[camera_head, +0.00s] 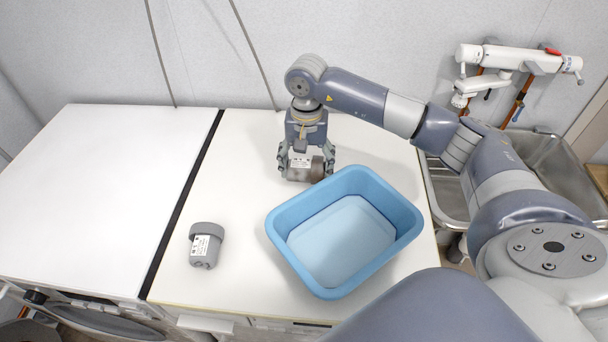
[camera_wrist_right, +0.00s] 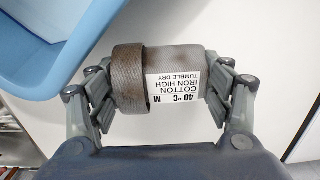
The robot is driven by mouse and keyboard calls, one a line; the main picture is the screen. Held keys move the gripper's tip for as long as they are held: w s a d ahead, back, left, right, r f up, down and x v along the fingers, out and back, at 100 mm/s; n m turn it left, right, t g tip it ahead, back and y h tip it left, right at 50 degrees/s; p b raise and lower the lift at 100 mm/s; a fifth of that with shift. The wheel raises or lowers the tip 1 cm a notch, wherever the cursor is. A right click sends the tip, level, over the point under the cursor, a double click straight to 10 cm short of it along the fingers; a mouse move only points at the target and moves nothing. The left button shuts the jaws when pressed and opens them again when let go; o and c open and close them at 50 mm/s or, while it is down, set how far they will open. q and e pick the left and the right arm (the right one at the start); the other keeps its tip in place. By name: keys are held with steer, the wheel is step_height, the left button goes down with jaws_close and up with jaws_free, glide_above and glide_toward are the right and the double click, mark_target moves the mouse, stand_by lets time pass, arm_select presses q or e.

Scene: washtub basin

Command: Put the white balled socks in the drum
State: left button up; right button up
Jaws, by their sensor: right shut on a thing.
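My right gripper (camera_head: 307,172) is shut on a grey-brown balled pair of socks (camera_head: 304,174), behind the blue tub. In the right wrist view the gripper (camera_wrist_right: 160,92) has its fingers on both ends of these socks (camera_wrist_right: 130,78), which carry a white care label. A second, grey balled pair (camera_head: 206,246) with a white label sits on the white top, left of the tub. No white balled socks show. A round machine door (camera_head: 115,318) shows partly at the bottom left; the drum's inside is hidden. My left gripper is out of view.
An empty-looking blue tub (camera_head: 285,252) stands on the white top (camera_head: 250,150), close in front of the held socks. A steel sink (camera_head: 540,150) with a wall tap (camera_head: 520,60) is at the right. The left white top (camera_head: 90,190) is clear.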

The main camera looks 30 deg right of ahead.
mark_target(306, 177)
steer(key=shift+f+p, duration=0.3)
steer(key=shift+f, duration=1.9)
steer(key=o, duration=1.1)
steer(key=shift+c, duration=0.2)
steer(key=shift+r, duration=0.15)
